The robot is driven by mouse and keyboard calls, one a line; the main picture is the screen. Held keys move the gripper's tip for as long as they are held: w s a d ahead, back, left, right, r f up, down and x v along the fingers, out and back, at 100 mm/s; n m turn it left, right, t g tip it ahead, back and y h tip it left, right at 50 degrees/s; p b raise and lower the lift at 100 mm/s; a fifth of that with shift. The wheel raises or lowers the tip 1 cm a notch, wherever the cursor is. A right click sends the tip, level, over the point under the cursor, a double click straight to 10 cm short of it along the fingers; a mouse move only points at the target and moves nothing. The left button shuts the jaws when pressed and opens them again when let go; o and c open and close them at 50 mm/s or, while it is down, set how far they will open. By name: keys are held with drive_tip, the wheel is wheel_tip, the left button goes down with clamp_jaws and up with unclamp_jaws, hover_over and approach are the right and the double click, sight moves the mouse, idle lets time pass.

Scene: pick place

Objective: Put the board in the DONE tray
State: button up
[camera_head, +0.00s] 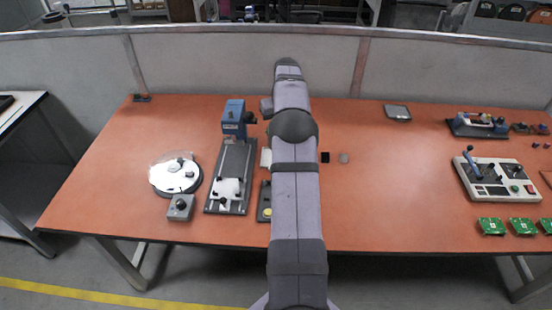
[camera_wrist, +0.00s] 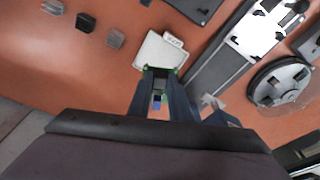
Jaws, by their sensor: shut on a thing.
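My gripper (camera_wrist: 160,95) shows in the wrist view, its fingers shut on the board (camera_wrist: 146,69). Only green edges of the board show between and beyond the fingertips. A pale, flat tray (camera_wrist: 150,51) with a small white label lies just beyond the fingertips. The label is too small to read. I cannot tell whether the board touches the tray. In the head view my arm hides the gripper and the held board; part of the pale tray (camera_head: 266,157) shows just left of the arm. Several other green boards (camera_head: 491,227) lie at the table's right front.
A blue-headed press (camera_head: 234,118) on a long dark base stands left of my arm, with a round turntable (camera_head: 163,185) beyond it. Small dark and grey blocks (camera_head: 325,157) lie right of the arm. A control box (camera_head: 497,180) stands far right. The orange table between is clear.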

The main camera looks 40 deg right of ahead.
drive_tip(key=shift+s+a+f+p+x, duration=0.1)
drive_tip(key=shift+s+p+x, duration=0.25)
drive_tip(key=shift+x, duration=1.3)
drive_tip(key=shift+s+a+f+p+x, duration=0.15)
drive_tip(key=shift+s+p+x, duration=0.25)
drive_tip(key=shift+x, duration=1.25)
drive_tip(key=shift+s+a+r+p+x, duration=0.15)
drive_tip(key=shift+p+x, duration=0.3)
drive_tip(key=shift+x, duration=1.2)
drive_tip(key=shift+f, duration=0.1)
drive_tip(key=shift+f, duration=0.15)
drive_tip(key=o, duration=0.9)
drive_tip(key=shift+s+r, duration=0.1)
drive_tip(key=shift+r, duration=0.55)
drive_tip(key=b+v, duration=0.2)
drive_tip(key=v, duration=0.9)
